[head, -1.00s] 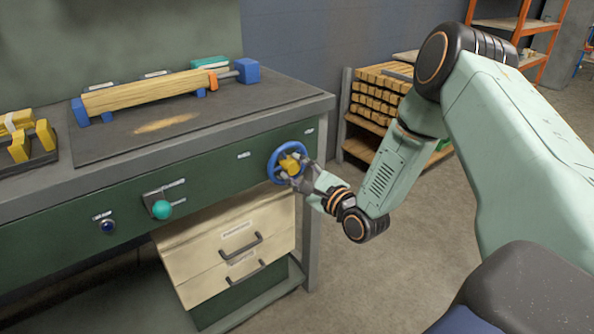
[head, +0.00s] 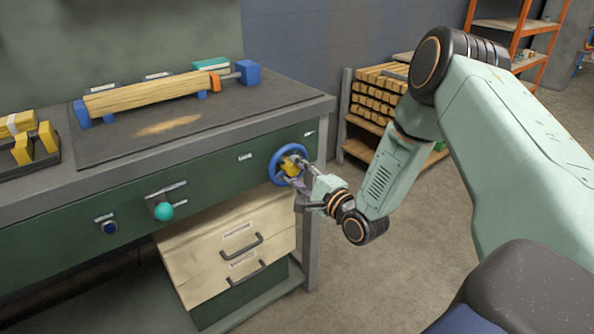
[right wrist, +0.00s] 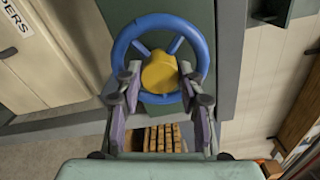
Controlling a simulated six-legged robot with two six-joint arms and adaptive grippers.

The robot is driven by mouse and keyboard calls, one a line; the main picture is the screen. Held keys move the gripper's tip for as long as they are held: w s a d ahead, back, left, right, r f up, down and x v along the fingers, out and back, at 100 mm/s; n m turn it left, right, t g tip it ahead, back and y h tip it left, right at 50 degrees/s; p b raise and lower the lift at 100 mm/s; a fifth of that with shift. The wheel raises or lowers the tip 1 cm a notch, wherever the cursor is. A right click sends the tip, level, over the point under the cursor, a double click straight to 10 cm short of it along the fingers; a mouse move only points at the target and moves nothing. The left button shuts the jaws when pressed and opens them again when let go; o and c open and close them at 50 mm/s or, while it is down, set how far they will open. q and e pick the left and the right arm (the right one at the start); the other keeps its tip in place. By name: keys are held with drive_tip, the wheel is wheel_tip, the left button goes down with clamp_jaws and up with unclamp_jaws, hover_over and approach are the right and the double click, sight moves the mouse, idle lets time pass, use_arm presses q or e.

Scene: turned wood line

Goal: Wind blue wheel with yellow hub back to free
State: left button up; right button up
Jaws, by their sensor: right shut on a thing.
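The blue wheel (head: 274,163) with its yellow hub (head: 289,167) is on the green front panel near the bench's right end. My right gripper (head: 296,171) is at the wheel, one finger above the other, partly hiding the hub. In the right wrist view the blue wheel (right wrist: 119,45) shows its rim and two spokes. My right gripper (right wrist: 160,85) has its fingers on either side of the yellow hub (right wrist: 160,66) and is shut on it. The lower part of the rim is partly behind the fingers. My left gripper is not in view.
A teal ball knob (head: 163,211) on a lever and a dark blue button (head: 108,227) stick out left of the wheel. Beige drawers (head: 218,252) are below. A wooden bar (head: 150,95) lies between blue blocks on the bench. A shelf of wood pieces (head: 375,92) stands behind.

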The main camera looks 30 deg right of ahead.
drive_tip(key=n+p, duration=0.1)
drive_tip(key=n, duration=0.3)
drive_tip(key=shift+n, duration=0.4)
drive_tip(key=n+p, duration=0.1)
drive_tip(key=n, duration=0.3)
drive_tip(key=shift+p, duration=0.35)
drive_tip(key=n+p, duration=0.2)
drive_tip(key=n, duration=0.3)
drive_tip(key=n+p, duration=0.2)
drive_tip(key=n, duration=0.2)
drive_tip(key=shift+n, duration=0.3)
drive_tip(key=n+p, duration=0.2)
drive_tip(key=n, duration=0.1)
drive_tip(key=shift+d+n, duration=0.1)
drive_tip(key=shift+n, duration=0.2)
drive_tip(key=n+p, duration=0.2)
drive_tip(key=n, duration=0.2)
drive_tip(key=n+p, duration=0.2)
drive_tip(key=n, duration=0.2)
drive_tip(key=shift+n, duration=0.4)
drive_tip(key=shift+n+p, duration=0.85)
drive_tip(key=shift+n, duration=0.85)
